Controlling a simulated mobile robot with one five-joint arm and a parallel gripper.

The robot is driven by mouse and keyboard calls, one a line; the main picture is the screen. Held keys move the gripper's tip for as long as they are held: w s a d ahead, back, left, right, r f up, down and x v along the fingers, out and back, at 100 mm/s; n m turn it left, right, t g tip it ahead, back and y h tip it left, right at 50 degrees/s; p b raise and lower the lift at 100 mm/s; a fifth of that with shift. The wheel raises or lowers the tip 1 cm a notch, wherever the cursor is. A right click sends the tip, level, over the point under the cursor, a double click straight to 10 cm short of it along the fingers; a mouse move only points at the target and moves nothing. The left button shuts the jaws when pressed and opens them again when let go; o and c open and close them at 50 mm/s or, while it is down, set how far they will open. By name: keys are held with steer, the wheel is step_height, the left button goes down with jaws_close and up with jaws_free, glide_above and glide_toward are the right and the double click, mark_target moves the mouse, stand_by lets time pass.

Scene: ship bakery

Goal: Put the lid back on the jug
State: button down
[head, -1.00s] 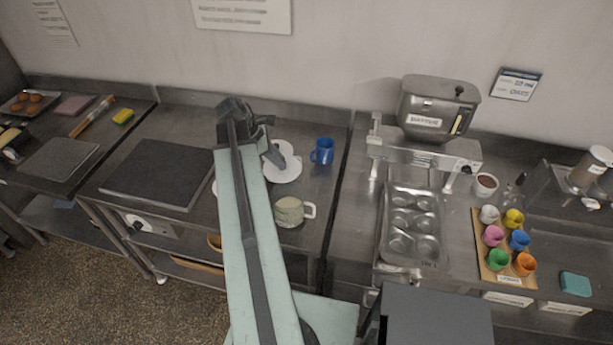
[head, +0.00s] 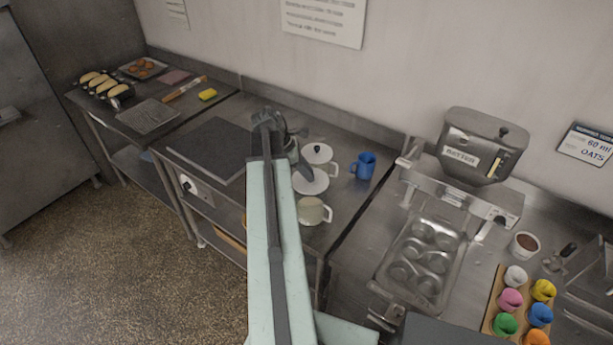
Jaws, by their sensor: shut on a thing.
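A cream jug (head: 313,211) with a handle on its right stands upright on the steel counter. Its top looks pale and I see no knob on it. A white round lid (head: 313,187) shows behind the jug in the picture. My gripper (head: 305,175) comes down over the middle of this lid and is shut on it. The jaws hide the lid's grip, and I cannot tell how high the lid is above the counter. A white lidded pot (head: 321,158) with a dark knob stands just behind.
A blue mug (head: 363,166) stands right of the lid. A dark griddle plate (head: 211,148) lies left of my arm. The batter dispenser (head: 480,150) and a muffin tin (head: 421,259) are on the right. Bare counter shows between the jug and the counter seam.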

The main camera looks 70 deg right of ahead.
mark_target(306, 181)
steer(key=shift+s, duration=0.15)
steer(key=shift+f+b, duration=0.35)
steer(key=shift+b, duration=0.05)
steer(key=f+b, duration=0.4)
steer(key=shift+w+f, duration=0.2)
steer(key=shift+s, duration=0.2)
stand_by(0.5)
steer(key=shift+f+b, duration=0.15)
steer(key=shift+b, duration=0.25)
stand_by(0.5)
steer(key=c, duration=1.1)
jaws_free()
